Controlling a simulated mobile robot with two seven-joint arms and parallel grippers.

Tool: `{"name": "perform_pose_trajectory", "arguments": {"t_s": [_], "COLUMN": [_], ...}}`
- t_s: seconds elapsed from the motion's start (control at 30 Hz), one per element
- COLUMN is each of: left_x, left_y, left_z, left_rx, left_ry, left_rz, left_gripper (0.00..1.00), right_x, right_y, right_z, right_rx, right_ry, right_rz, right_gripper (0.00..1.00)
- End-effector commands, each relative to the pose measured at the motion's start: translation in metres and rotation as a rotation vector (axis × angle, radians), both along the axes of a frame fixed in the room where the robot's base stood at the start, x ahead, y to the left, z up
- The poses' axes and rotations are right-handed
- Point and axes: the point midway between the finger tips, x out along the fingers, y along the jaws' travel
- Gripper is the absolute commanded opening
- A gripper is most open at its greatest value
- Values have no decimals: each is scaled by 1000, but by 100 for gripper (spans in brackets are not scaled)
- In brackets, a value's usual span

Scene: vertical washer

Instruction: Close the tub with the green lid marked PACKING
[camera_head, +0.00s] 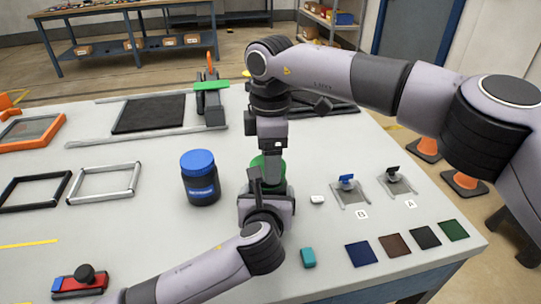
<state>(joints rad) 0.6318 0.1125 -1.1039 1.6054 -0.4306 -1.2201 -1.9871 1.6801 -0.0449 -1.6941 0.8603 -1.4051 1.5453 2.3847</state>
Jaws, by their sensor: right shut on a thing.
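A green lid (257,162) shows around the tip of my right gripper (272,158), which points straight down and is shut on it. My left gripper (266,190) reaches in from the front, right below the green lid. The tub under the lid is almost wholly hidden by my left gripper and wrist. I cannot tell whether the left jaws are closed on it, whether the lid sits flat, or read any marking on it. A dark jar with a blue lid (198,165) stands upright to the left, apart from both grippers.
A grey device with a green top (209,86) stands behind. Small clamp fixtures (348,190) and colour swatches (362,253) lie at right. A teal block (308,257) and a white piece (317,199) lie near the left wrist. Frames (104,182) lie at left.

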Motion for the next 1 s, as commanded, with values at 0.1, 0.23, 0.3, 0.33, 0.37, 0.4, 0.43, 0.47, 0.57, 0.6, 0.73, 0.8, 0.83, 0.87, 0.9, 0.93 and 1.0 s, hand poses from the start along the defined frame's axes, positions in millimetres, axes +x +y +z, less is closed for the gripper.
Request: {"name": "perform_pose_trajectory", "arguments": {"t_s": [0.1, 0.23, 0.3, 0.33, 0.37, 0.4, 0.43, 0.47, 0.57, 0.6, 0.73, 0.8, 0.83, 0.87, 0.9, 0.93, 1.0], "left_x": [0, 0, 0, 0, 0, 0, 0, 0, 0, 0, 0, 0, 0, 0, 0, 0, 0], "left_y": [0, 0, 0, 0, 0, 0, 0, 0, 0, 0, 0, 0, 0, 0, 0, 0, 0], "left_z": [-1, -1, -1, -1, -1, -1, -1, -1, -1, -1, -1, -1, -1, -1, -1, -1, -1], "left_rx": [1, 1, 1, 1, 1, 1, 1, 1, 1, 1, 1, 1, 1, 1, 1, 1, 1], "left_ry": [2, 2, 2, 2, 2, 2, 2, 2, 2, 2, 2, 2, 2, 2, 2, 2, 2], "left_rz": [1, 1, 1, 1, 1, 1, 1, 1, 1, 1, 1, 1, 1, 1, 1, 1, 1], "left_gripper": [31, 31, 31, 31, 31, 31, 31, 31, 31, 1, 1, 1, 1, 1, 1, 1, 1], "right_x": [0, 0, 0, 0, 0, 0, 0, 0, 0, 0, 0, -1, -1, -1, -1, -1, -2], "right_y": [0, 0, 0, 0, 0, 0, 0, 0, 0, 0, 0, 0, 0, 0, 0, 0, 0], "right_z": [-2, -5, -6, -7, -8, -8, -9, -10, -12, -12, -12, -11, -11, -11, -11, -11, -11], "right_rx": [0, 0, 0, 0, 0, 0, 0, 0, 0, 0, 0, 0, 0, 0, 0, 0, 0], "right_ry": [0, 0, 0, 0, 0, 0, 0, 0, 1, 0, 0, 0, 0, 0, 0, 0, 0], "right_rz": [0, 0, 0, 0, 0, 0, 0, 0, 0, 0, -50, -123, -163, -206, -264, -307, -398], "right_gripper": [41, 41, 41, 41, 41, 41, 41, 41, 41, 41, 41, 41, 41, 41, 41, 41, 41]}}
